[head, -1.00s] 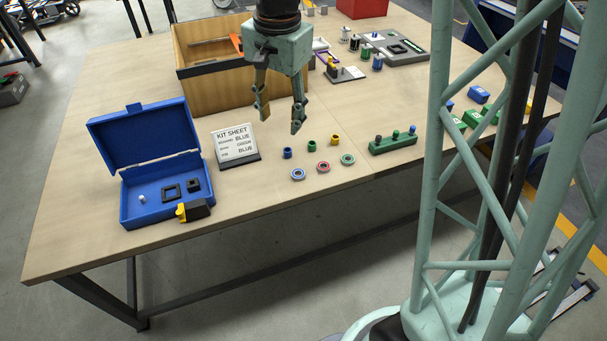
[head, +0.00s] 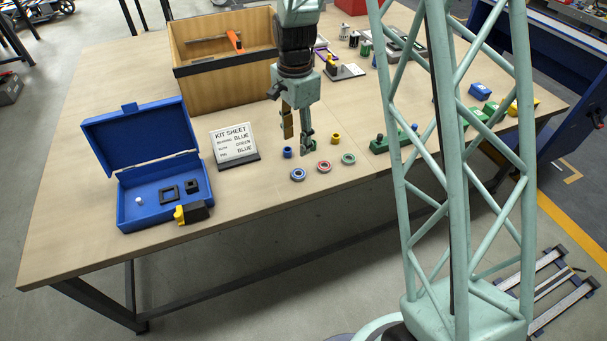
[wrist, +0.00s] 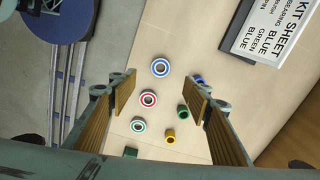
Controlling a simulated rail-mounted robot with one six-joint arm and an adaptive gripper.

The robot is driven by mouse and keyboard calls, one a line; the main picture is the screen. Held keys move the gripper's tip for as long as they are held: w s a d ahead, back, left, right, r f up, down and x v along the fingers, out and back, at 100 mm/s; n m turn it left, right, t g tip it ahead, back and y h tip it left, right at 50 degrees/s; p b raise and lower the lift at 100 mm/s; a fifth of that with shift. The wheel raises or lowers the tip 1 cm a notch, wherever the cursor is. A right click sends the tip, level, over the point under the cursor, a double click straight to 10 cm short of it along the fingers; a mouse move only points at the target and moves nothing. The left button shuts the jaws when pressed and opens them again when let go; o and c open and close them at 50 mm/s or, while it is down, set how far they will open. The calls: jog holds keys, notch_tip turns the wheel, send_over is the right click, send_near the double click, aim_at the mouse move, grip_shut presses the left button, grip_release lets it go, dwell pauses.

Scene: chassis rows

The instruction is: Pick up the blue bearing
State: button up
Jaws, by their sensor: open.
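The blue bearing (head: 298,174) is a flat ring with a pale face, lying on the table near its front edge. In the wrist view the blue bearing (wrist: 160,68) appears ahead of the space between my fingers. A red bearing (head: 324,167) and a green bearing (head: 348,159) lie in a row to its right. My gripper (head: 297,142) is open and empty, pointing down above the small parts. In the wrist view my gripper (wrist: 163,81) shows its two fingers wide apart.
A blue bushing (head: 287,152) and a yellow bushing (head: 335,139) stand behind the bearings; a green bushing (wrist: 182,112) shows in the wrist view. The kit sheet (head: 234,141) and open blue case (head: 122,205) are left. A wooden bin (head: 215,92) stands behind.

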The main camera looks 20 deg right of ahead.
jog(key=shift+w+d+f, duration=0.15)
jog(key=shift+d+f, duration=0.05)
jog(key=shift+f, duration=0.35)
jog(key=b, duration=0.2)
send_over(298, 176)
jog(key=shift+f, duration=4.3)
jog(key=shift+f+b, duration=0.4)
jog(key=shift+f, duration=2.2)
jog(key=c, duration=1)
